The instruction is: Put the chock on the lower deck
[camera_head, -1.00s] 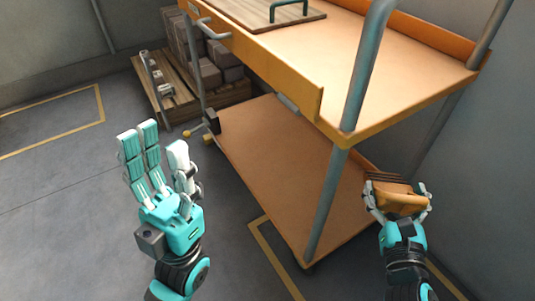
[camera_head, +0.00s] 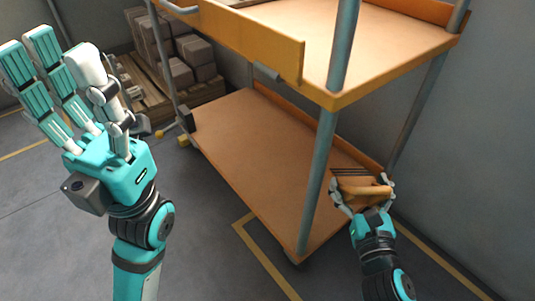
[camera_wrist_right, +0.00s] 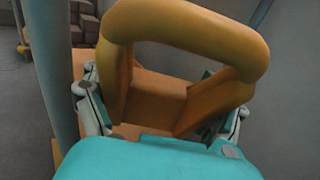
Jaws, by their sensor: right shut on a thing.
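The chock (camera_head: 358,187) is an orange-brown block with dark ridges and a loop handle. My right gripper (camera_head: 362,194) is shut on it, at the right end of the cart's lower deck. In the right wrist view the chock's yellow-orange handle (camera_wrist_right: 190,25) arches in front, with the gripper's fingers (camera_wrist_right: 165,105) on both sides of the chock. The lower deck (camera_head: 250,150) is a bare orange-brown shelf. Whether the chock touches the deck I cannot tell. My left gripper (camera_head: 85,90) is open and empty, left of the cart, with fingers pointing up.
The cart's upper deck (camera_head: 300,40) overhangs the lower deck. A grey cart post (camera_head: 322,170) stands just left of my right gripper. A wooden pallet with grey blocks (camera_head: 185,55) is behind the cart. A wall (camera_head: 480,150) closes off the right side.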

